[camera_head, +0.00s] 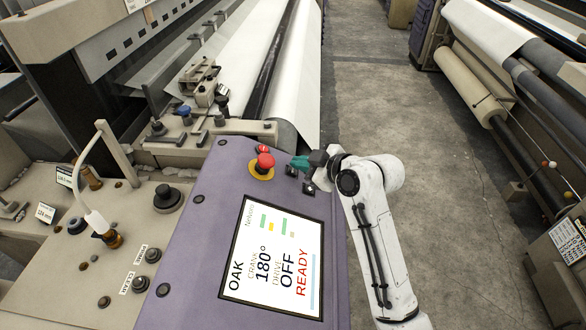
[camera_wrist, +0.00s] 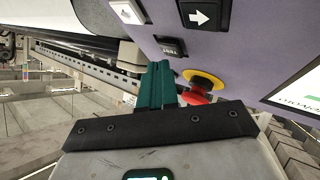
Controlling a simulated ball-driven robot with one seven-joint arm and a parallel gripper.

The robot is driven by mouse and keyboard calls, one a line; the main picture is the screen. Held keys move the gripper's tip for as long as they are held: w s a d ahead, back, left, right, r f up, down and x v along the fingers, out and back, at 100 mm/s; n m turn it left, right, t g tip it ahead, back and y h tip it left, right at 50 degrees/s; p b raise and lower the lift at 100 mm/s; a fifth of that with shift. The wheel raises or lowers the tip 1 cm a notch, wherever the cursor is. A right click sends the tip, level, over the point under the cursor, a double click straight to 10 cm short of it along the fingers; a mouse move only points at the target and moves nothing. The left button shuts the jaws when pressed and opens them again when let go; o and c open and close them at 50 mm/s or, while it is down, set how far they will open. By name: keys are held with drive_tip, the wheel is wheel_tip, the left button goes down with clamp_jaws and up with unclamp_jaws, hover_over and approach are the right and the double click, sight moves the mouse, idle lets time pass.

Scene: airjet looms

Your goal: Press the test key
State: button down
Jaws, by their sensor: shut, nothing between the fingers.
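The test key (camera_wrist: 170,47) is a black key on the purple panel, its lettering upside down in the wrist view. In the head view, a small dark key that seems to be it (camera_head: 291,170) sits right of the red stop button, partly by my fingers. My gripper (camera_head: 295,162) has teal fingers that are shut together and empty. In the wrist view the fingertips (camera_wrist: 160,66) end just below the test key's near edge. I cannot tell whether they touch it.
A red stop button on a yellow base (camera_wrist: 206,84) is close beside the fingers. An arrow key (camera_wrist: 203,13) and a white key (camera_wrist: 128,12) lie beyond the test key. A screen (camera_head: 273,258) reading READY fills the panel's lower part. An aisle (camera_head: 375,110) is clear behind.

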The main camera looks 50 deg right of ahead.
wheel_tip(320, 180, up, 5)
drive_tip(key=s+d+p, duration=0.1)
drive_tip(key=s+p, duration=0.1)
drive_tip(key=p, duration=0.2)
drive_tip(key=shift+d+r, duration=0.2)
drive_tip(key=shift+d, duration=0.1)
idle(0.7)
